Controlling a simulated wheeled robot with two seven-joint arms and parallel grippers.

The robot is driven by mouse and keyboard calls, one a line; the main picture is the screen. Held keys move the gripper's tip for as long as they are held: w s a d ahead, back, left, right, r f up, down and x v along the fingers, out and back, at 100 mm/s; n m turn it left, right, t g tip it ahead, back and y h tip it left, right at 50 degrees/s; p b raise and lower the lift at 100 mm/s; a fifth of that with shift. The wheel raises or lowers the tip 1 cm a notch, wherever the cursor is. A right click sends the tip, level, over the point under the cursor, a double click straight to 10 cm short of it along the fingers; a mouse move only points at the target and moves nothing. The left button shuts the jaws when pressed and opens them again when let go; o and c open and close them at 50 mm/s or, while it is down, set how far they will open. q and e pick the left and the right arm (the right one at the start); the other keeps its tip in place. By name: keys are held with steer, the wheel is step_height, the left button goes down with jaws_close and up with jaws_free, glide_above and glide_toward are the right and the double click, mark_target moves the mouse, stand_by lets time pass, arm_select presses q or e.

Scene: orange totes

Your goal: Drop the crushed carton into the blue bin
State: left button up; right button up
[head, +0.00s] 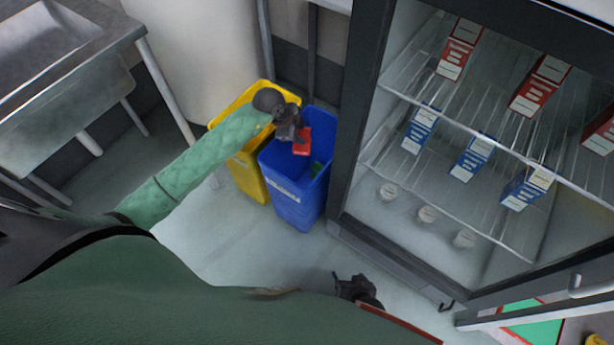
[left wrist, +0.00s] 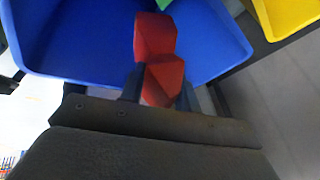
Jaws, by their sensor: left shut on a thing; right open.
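The crushed carton (head: 302,144) is small and red. My left gripper (head: 297,138) is shut on it and holds it over the opening of the blue bin (head: 296,204). In the left wrist view the red carton (left wrist: 158,60) shows creased faces between the dark fingers (left wrist: 158,92), with the blue bin (left wrist: 75,45) beyond it. Something green (head: 317,168) lies inside the blue bin. My right gripper (head: 352,287) is low in the head view, empty and open.
A yellow bin (head: 248,175) stands directly left of the blue bin. An open fridge with red cartons (head: 461,48), blue cartons (head: 420,128) and white-topped containers (head: 388,191) stands to the right. A metal table is at the left. The floor in front of the bins is clear.

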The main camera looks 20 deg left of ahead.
arm_select(q)
steer(key=o, duration=1)
steer(key=shift+o, duration=0.2)
steer(key=v, duration=0.7)
steer(key=shift+s+a+r, duration=0.15)
steer(key=shift+r, duration=0.25)
